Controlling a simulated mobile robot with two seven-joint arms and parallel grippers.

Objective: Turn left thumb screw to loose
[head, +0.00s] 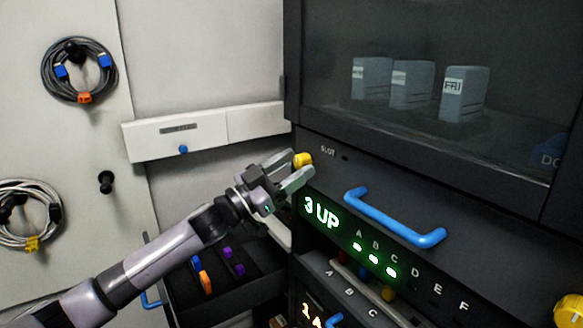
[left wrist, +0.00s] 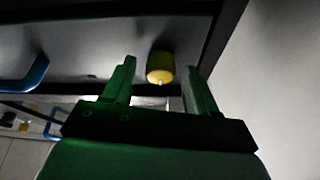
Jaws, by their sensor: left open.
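The left thumb screw (head: 302,160) is a small yellow knob at the left end of the dark rack panel, beside the SLOT label. In the left wrist view the yellow knob (left wrist: 160,67) shows between the two fingers, beyond their tips or near them. My left gripper (head: 298,168) is open, its fingers on either side of the knob in the head view. In the left wrist view the open gripper (left wrist: 158,72) has clear gaps on both sides of the knob. I cannot tell whether the screw is tight or loose. My right gripper is not in view.
A blue handle (head: 395,222) sticks out from the panel right of my gripper. Another yellow thumb screw (head: 570,311) is at the lower right. A white ledge (head: 205,130) lies behind the gripper. An open dark drawer (head: 228,290) is below my arm. Coiled cables (head: 80,72) hang at left.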

